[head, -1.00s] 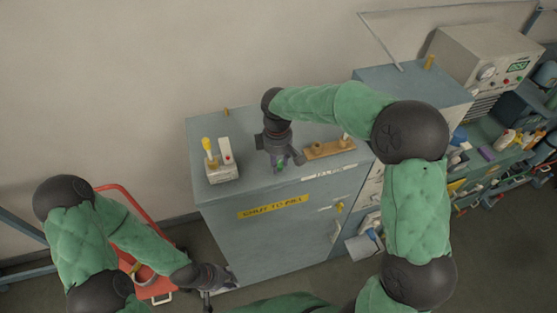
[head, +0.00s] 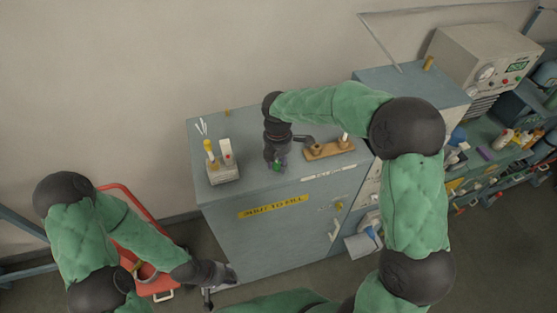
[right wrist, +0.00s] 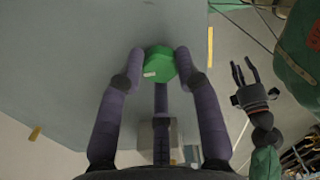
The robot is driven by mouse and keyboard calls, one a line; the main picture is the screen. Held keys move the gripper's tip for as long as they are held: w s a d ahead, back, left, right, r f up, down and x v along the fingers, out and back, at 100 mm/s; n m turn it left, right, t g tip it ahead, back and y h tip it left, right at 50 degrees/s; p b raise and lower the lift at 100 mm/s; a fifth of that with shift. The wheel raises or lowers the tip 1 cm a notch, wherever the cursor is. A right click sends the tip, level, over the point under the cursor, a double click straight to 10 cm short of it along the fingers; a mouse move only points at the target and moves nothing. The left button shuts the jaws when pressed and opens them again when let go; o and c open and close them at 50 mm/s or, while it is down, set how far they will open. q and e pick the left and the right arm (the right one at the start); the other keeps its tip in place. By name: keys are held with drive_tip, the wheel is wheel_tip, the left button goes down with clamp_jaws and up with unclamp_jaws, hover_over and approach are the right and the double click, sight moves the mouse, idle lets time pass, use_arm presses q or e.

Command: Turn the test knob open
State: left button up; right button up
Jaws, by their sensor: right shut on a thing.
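The green test knob (head: 277,167) is on top of the grey cabinet (head: 270,230), near its front edge. My right gripper (head: 277,158) points down over it from above. In the right wrist view the purple fingers of my right gripper (right wrist: 160,62) stand on either side of the green knob (right wrist: 159,64) and are shut on it. A pale mark shows on the knob's face. My left gripper (head: 208,296) hangs low in front of the cabinet, far from the knob. In the right wrist view the fingers of my left gripper (right wrist: 243,73) are spread and empty.
A small grey holder (head: 223,176) with upright yellow and white pieces stands left of the knob. A wooden block (head: 329,150) lies to its right. A meter box (head: 485,55) and a cluttered bench are further right. A red cart (head: 130,210) stands left of the cabinet.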

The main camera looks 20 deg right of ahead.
drive_tip(key=n+p, duration=0.1)
drive_tip(key=n, duration=0.3)
drive_tip(key=shift+a+r+n, duration=0.1)
drive_tip(key=shift+n, duration=0.2)
drive_tip(key=n+p, duration=0.1)
drive_tip(key=n, duration=0.2)
drive_tip(key=shift+s+n+p, duration=0.1)
drive_tip(key=shift+n+p, duration=0.2)
drive_tip(key=shift+n, duration=0.1)
drive_tip(key=n+p, duration=0.2)
drive_tip(key=n, duration=0.3)
drive_tip(key=shift+s, duration=0.1)
drive_tip(key=shift+f+n+p, duration=0.25)
drive_tip(key=shift+n+p, duration=0.15)
drive_tip(key=shift+n, duration=0.5)
drive_tip(key=shift+s+f, duration=0.1)
drive_tip(key=o, duration=1.2)
drive_tip(key=shift+c, duration=0.2)
drive_tip(key=shift+r, duration=0.2)
